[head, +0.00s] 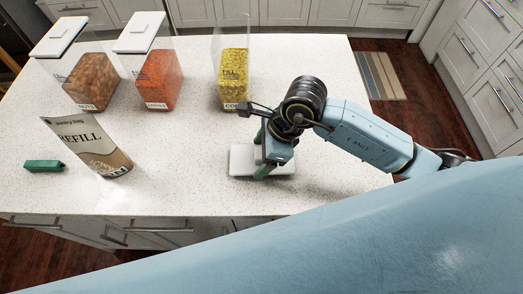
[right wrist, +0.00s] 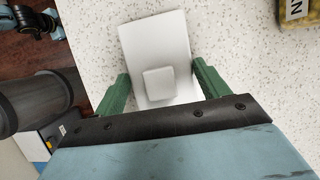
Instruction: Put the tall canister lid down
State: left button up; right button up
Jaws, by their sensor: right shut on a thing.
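The white canister lid (head: 242,160) is flat, with a square raised knob in the right wrist view (right wrist: 158,82). It lies level at or just above the countertop near the front edge; I cannot tell whether it touches. My right gripper (head: 268,158) points down over it, shut on the lid. Its green fingers are on either side of the knob in the right wrist view (right wrist: 160,88). The tall clear canister of yellow corn (head: 233,76) stands at the back with no lid on it. My left gripper is not in view.
A nuts canister (head: 92,82) and an orange lentils canister (head: 159,78) stand back left with white lids. A refill bag (head: 90,147) stands front left, beside a small green block (head: 44,165). The speckled countertop (head: 190,150) is clear between the bag and the lid.

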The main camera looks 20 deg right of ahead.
jog(key=shift+f, duration=0.15)
jog(key=o, duration=1)
jog(key=shift+d+r, duration=0.1)
jog(key=shift+r, duration=0.25)
jog(key=v, duration=1.1)
jog(key=shift+s+d+r, duration=0.1)
jog(key=shift+d+r, duration=0.05)
jog(key=shift+r, duration=0.1)
